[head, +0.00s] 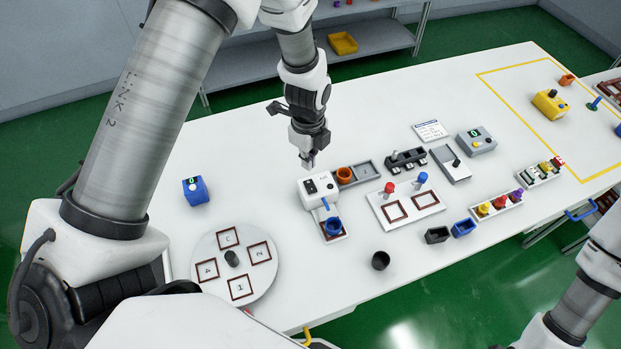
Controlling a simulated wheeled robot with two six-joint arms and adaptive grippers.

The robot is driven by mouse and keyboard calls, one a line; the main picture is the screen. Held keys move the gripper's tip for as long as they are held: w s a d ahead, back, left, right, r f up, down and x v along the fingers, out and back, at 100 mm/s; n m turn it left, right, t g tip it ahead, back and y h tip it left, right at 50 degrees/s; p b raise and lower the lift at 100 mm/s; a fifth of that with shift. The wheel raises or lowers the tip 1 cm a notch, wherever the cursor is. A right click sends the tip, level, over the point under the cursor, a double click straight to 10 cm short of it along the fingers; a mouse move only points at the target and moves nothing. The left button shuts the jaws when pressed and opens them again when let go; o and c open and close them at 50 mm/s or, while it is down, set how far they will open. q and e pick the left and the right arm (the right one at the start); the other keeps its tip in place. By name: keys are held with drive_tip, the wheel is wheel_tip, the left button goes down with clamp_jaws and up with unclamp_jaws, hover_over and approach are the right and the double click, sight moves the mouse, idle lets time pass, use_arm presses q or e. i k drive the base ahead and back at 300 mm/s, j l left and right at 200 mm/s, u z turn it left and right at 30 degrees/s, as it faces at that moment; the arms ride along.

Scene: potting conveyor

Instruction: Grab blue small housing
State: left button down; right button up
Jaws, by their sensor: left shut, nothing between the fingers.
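A small blue open-topped box (463,228), which looks like the blue small housing, stands near the table's front edge, right of centre. A black box of similar shape (437,235) is just left of it. My left gripper (308,162) points down, shut and empty, above the back of a white machine with black buttons (318,188). It is well to the left of and behind the blue box. My right arm shows at the lower right; its gripper is out of view.
A blue cup (333,226) sits at the white machine's front. A black cup (380,260), a plate with red and blue knobs (405,207) and a rack of coloured pieces (497,206) surround the boxes. A numbered round plate (207,270) lies left. The table's right front is fairly clear.

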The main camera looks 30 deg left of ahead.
sight(332, 225)
drive_tip(key=k+l, duration=0.65)
drive_tip(key=k, duration=0.25)
